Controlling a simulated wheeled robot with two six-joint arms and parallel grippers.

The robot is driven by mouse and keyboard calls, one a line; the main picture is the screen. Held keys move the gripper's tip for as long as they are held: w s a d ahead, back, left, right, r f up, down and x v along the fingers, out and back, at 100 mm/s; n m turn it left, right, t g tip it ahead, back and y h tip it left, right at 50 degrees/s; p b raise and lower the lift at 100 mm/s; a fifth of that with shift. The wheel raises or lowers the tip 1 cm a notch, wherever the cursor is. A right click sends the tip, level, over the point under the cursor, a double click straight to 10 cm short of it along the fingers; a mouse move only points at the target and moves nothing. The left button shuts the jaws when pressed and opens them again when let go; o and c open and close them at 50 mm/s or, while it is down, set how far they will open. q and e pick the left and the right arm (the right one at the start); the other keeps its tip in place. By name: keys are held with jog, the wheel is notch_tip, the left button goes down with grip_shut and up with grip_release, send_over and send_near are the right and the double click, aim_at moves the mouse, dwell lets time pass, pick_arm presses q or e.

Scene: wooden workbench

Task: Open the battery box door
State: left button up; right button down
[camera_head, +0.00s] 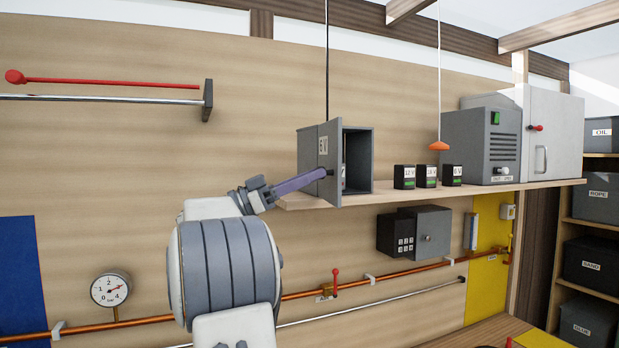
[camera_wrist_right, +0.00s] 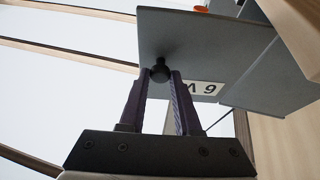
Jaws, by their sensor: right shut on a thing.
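The battery box (camera_head: 358,131) is a grey box on the wall shelf, and its dark inside shows. Its door (camera_head: 324,130), labelled 6 V, stands swung outward at the box's left side. The door also fills the upper part of the right wrist view (camera_wrist_right: 205,45). My right gripper (camera_head: 325,174) reaches the door's outer face from the left. In the right wrist view its purple fingers (camera_wrist_right: 161,76) are shut on the door's black knob (camera_wrist_right: 160,66). Something small inside the box is mostly hidden behind the door. My left gripper is not in view.
Three small batteries (camera_head: 427,176) stand on the shelf (camera_head: 400,196) right of the box. A grey vented unit (camera_head: 465,145) stands farther right. An orange pull (camera_head: 439,146) hangs above. A copper pipe (camera_head: 385,278) runs below.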

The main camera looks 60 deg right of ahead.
jog(key=c, duration=0.6)
grip_release()
jog(key=shift+r, duration=0.2)
jog(key=shift+f, duration=0.1)
jog(key=b+v, duration=0.7)
jog(key=v, duration=0.3)
jog(key=shift+w+a+f, duration=0.1)
jog(key=shift+w+f, duration=0.05)
